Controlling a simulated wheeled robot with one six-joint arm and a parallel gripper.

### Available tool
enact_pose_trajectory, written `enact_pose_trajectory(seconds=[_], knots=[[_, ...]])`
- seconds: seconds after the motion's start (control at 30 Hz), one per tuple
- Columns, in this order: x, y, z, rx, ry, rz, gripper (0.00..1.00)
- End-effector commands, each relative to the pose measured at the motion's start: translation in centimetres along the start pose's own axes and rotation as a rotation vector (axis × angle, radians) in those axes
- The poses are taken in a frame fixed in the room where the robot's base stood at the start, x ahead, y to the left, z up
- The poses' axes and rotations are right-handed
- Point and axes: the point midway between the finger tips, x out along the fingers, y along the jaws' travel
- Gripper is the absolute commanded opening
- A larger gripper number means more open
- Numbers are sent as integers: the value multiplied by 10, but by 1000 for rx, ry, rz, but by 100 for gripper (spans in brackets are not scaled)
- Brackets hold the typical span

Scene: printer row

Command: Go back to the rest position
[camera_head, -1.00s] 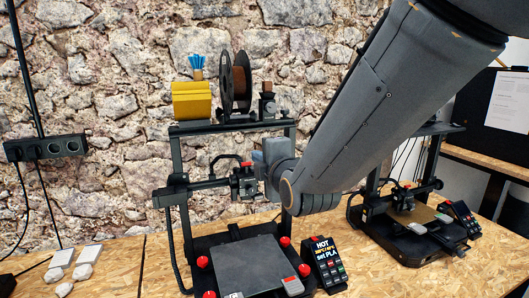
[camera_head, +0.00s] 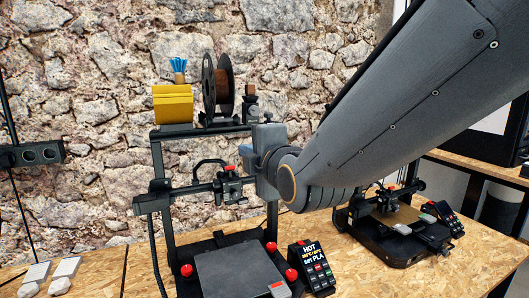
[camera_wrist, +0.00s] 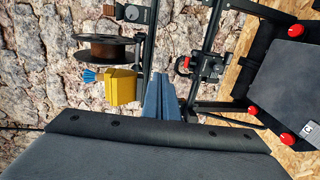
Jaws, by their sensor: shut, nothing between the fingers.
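My arm comes in from the upper right in the head view, and its wrist hangs in front of the right post of the near printer (camera_head: 163,190). My gripper shows in the wrist view (camera_wrist: 163,80) as two blue-grey fingers pressed together with nothing between them. In the wrist view the fingers point toward the printer's frame, between the yellow box (camera_wrist: 121,87) and the print head (camera_wrist: 208,66).
A brown filament spool (camera_head: 225,84) stands on the printer's top bar. A control box (camera_head: 312,265) sits beside the print bed (camera_head: 238,270). A second printer (camera_head: 385,240) stands behind my arm at right. White pieces (camera_head: 65,267) lie at lower left. A stone wall closes the back.

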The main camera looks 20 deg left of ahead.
Motion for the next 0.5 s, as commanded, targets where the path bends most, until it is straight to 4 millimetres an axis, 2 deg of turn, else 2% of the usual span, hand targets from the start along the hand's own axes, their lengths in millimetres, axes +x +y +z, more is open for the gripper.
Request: enact_pose_trajectory(seconds=[0.13, 0.23, 0.37, 0.5], knots=[[0, -9, 10, 35, -16, -26, 0], [-4, -34, 38, 137, -66, -102, 0], [-22, -90, 96, 379, -197, -257, 0], [-63, -157, 156, 695, -401, -414, 0]])
